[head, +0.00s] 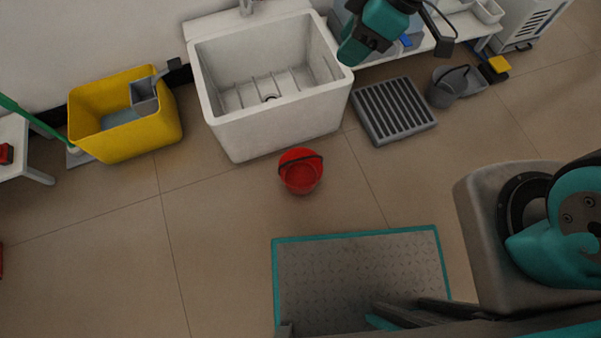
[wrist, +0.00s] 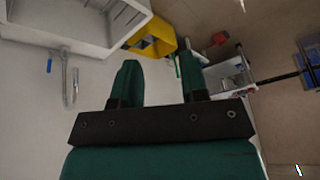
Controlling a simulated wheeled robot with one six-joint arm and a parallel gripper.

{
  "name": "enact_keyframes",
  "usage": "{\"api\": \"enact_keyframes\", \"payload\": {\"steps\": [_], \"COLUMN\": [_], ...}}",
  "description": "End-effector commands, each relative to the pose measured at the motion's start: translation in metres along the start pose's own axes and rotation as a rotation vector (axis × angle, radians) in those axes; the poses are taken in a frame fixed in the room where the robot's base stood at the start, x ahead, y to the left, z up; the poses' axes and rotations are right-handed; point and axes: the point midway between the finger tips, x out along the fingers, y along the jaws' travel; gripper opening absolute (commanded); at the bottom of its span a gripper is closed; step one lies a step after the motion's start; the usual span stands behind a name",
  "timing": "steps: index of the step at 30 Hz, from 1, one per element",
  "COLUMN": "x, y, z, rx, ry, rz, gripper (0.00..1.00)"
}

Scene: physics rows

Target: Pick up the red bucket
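The red bucket (head: 301,172) stands upright on the tiled floor in the head view, in front of the white sink. Its dark handle lies across the top near the rim, and its inside looks empty. My gripper (wrist: 158,82) shows in the wrist view with its two green fingers apart and nothing between them. In the head view the teal end of my arm is at the top right, above the bench and well away from the bucket. I cannot tell whether a small red shape in the wrist view is the bucket.
A white sink (head: 222,115) stands behind the bucket. A yellow mop bucket (head: 145,143) is at the left, and a grey slatted grate (head: 393,110) and a grey bucket (head: 442,94) are at the right. Open floor surrounds the red bucket, between the sink and my metal-plated base.

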Motion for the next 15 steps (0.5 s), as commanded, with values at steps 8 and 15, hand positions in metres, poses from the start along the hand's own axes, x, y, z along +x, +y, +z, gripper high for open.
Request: {"api": "enact_keyframes", "payload": {"steps": [8, 15], "x": [0.208, 0.312], "y": [0.045, 0.062], "z": [0.086, 0.137], "rx": [-0.295, -0.489], "ry": [-0.002, -0.016], "rz": [0.025, 0.053], "gripper": [0.4, 0.4]}}
